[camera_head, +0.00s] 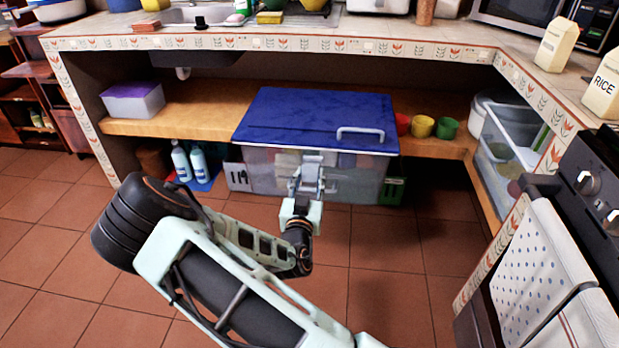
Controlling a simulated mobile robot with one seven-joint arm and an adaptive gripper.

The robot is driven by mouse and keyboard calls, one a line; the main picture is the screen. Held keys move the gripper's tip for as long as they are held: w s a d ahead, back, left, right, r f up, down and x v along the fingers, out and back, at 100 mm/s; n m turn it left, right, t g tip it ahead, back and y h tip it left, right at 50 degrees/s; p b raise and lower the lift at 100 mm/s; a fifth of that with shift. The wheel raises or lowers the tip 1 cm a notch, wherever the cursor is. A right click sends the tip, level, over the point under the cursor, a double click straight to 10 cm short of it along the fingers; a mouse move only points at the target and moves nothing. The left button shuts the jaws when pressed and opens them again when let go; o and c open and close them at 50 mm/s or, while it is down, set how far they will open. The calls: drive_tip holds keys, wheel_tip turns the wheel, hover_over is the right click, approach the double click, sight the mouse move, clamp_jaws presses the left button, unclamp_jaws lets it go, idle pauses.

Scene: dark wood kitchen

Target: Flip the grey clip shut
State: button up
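A clear storage box (345,178) with a blue lid (300,115) sits under the counter. A light grey bracket-shaped piece (360,131), which looks like the clip, stands up at the lid's front edge, right of centre. My gripper (312,162) is in front of the box, left of that piece and a little lower, near the lid's front edge. Pale grey parts overlap at my gripper's tip, so I cannot tell its fingers from any clip behind them, whether they touch the box, or whether they are open.
The box is on or before a wooden shelf (200,105). A purple-lidded tub (133,100) is at left, white bottles (199,163) below. Red, yellow (421,127) and green cups stand right of the box. The oven (575,200) with towels bounds the right. Tiled floor is clear in front.

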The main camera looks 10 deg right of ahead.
sight(312, 148)
clamp_jaws()
